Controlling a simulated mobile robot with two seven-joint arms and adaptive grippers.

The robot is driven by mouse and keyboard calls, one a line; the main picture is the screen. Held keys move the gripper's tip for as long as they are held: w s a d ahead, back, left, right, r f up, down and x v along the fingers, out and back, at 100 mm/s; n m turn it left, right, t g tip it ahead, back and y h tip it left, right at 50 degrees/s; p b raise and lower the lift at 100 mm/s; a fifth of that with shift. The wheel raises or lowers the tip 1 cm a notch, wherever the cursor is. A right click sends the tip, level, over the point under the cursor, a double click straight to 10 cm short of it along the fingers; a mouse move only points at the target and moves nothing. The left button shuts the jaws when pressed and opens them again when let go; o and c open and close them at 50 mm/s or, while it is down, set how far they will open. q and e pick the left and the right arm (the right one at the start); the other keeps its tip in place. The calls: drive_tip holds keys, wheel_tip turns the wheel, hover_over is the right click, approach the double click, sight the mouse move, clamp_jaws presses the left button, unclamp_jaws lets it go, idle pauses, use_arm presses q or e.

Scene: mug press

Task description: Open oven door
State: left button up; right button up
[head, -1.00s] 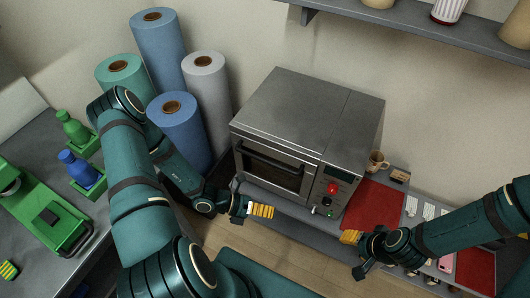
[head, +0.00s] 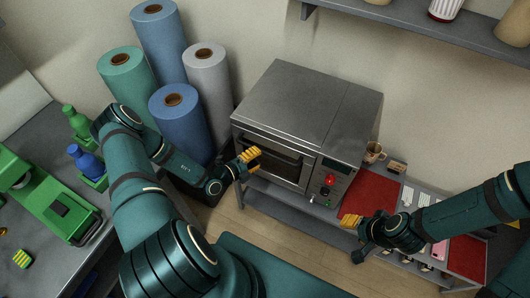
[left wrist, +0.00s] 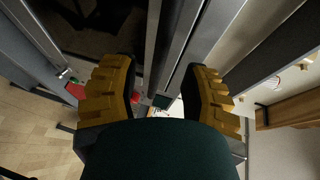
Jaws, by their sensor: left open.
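The oven (head: 305,118) is a grey metal box on a low stand. Its front door (head: 290,170) has a dark window and looks shut, with a dark handle bar (head: 278,152) along the top. My left gripper (head: 250,158) is at the left end of this handle, partly covering it. In the left wrist view, its two yellow fingertips (left wrist: 158,95) are spread apart, with a long metal bar (left wrist: 170,40) running between them. I cannot tell whether they touch it. My right gripper (head: 355,236) hangs in front of the red mat; its opening is unclear.
A control panel (head: 329,183) with a red light is at the oven's right. Upright rolls (head: 180,120) stand at the left. A red mat (head: 372,195) and a mug (head: 374,152) are at the right. A shelf (head: 430,27) hangs above.

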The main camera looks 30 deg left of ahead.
sight(265, 152)
use_arm(q)
drive_tip(key=shift+x, duration=2.25)
clamp_jaws()
